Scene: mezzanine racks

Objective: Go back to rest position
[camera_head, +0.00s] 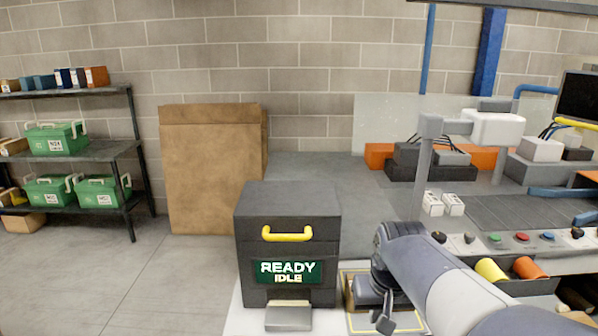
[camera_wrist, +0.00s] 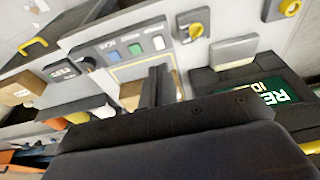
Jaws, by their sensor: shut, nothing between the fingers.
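My gripper (camera_head: 384,322) hangs at the end of my arm, low in the head view, just right of a dark box-shaped machine (camera_head: 258,222). The machine has a yellow handle and a green-lit sign reading "READY IDLE". In the wrist view, the two dark fingers of my gripper (camera_wrist: 157,84) stand together with nothing seen between them. The sign (camera_wrist: 268,95) shows tilted at the right of the wrist view. My gripper looks apart from the machine.
A workbench with buttons (camera_head: 521,237) and orange and yellow cylinders (camera_head: 528,268) stands at right. A large cardboard box (camera_head: 208,172) stands behind the machine. A shelf rack (camera_head: 128,152) with green bins (camera_head: 56,138) is at left. Floor (camera_head: 150,275) between rack and machine is clear.

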